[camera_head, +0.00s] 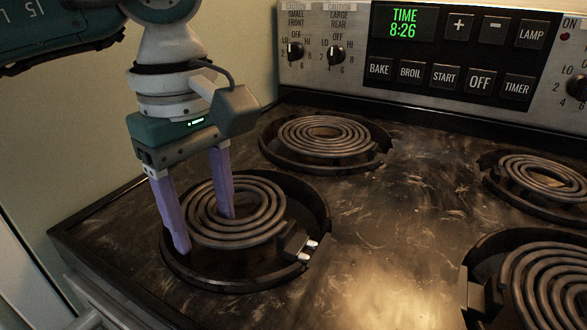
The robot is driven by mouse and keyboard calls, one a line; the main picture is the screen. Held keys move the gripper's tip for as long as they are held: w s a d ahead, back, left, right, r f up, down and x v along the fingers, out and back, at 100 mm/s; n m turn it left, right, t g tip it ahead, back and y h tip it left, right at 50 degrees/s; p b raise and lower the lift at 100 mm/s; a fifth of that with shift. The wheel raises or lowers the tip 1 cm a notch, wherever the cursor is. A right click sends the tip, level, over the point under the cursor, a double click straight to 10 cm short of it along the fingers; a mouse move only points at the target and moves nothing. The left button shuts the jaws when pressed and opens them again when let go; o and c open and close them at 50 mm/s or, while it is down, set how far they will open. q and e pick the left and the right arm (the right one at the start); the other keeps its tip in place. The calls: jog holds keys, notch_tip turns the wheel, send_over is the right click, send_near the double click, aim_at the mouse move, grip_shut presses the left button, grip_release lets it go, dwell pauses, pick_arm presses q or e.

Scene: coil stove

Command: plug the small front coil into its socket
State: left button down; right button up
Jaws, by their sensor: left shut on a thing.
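The small front coil (262,231) is a dark grey spiral at the front left of the stovetop. It shows over its round black drip pan (213,283), a little toward the pan's back left, and looks slightly raised. My left gripper (205,232) is shut on the coil's left side, with one purple finger outside the rings and the other down in the coil's middle. A dark block (296,240) with two shiny metal prongs (311,244) sits at the coil's right, pointing right toward the pan's rim. I cannot make out the socket. My right gripper is not in view.
A back left coil (322,137), a back right coil (543,177) and a front right coil (545,290) sit in their pans. The control panel (420,45) stands behind. The worn stovetop (400,215) between the burners is clear. A wall is at left.

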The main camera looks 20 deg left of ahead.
pick_arm(q)
jog(key=shift+d+f, duration=0.1)
jog(key=shift+d, duration=0.65)
jog(key=shift+b, duration=0.45)
dwell(0.6)
jog(key=shift+c, duration=0.2)
grip_release()
jog(key=shift+s, duration=0.1)
jog(key=shift+r+p, duration=0.7)
jog(key=shift+r, duration=0.2)
jog(key=shift+r+p, duration=2.15)
jog(key=shift+r, duration=1)
